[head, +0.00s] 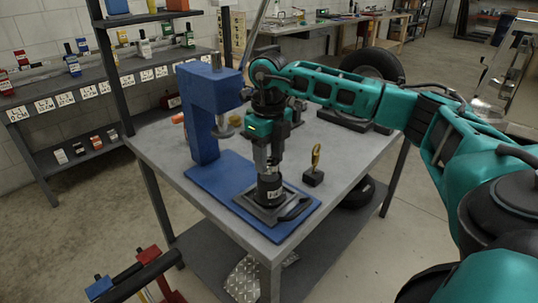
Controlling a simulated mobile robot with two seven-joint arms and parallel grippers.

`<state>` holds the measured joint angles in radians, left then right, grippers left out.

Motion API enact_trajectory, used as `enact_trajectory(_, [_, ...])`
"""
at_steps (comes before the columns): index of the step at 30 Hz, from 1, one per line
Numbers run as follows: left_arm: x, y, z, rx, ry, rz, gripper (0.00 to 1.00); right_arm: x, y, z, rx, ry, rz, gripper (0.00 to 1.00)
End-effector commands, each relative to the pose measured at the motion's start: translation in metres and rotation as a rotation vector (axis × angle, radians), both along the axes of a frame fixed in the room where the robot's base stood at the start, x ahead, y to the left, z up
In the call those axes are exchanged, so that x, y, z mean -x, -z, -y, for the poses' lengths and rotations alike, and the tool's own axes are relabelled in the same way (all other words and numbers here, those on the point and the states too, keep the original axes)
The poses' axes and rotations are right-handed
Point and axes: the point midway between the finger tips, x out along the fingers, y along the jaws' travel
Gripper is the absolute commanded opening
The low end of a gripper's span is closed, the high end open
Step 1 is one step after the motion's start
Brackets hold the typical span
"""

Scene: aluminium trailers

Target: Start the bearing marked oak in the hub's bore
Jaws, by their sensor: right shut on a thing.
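My right gripper (268,168) points straight down over the base of the blue press (203,120). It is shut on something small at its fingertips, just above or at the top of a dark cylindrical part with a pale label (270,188). This part looks like the hub and stands upright on a dark plate (262,213) on the press base. The held thing is mostly hidden by the fingers, so I cannot tell whether it is seated in the bore. The oak mark cannot be read. My left gripper is not in view.
A small black block with a yellow upright piece (314,168) stands right of the press on the grey table (345,150). A black wheel (372,66) stands at the back.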

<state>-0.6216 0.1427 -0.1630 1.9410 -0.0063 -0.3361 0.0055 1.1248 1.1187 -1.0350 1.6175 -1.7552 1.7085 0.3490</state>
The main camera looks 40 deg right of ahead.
Motion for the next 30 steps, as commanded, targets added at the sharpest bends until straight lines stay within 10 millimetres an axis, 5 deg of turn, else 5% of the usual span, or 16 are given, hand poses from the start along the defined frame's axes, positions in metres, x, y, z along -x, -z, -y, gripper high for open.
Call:
enact_trajectory(24, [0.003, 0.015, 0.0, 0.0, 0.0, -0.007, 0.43, 0.0, 0.021, 0.0, -0.001, 0.0, 0.001, 0.13])
enact_trajectory(25, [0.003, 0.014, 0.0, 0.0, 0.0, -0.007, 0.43, 0.0, 0.02, 0.0, -0.001, 0.0, 0.002, 0.49])
enact_trajectory(30, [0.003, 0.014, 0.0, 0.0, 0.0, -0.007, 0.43, 0.0, 0.02, 0.0, 0.0, 0.0, 0.001, 0.65])
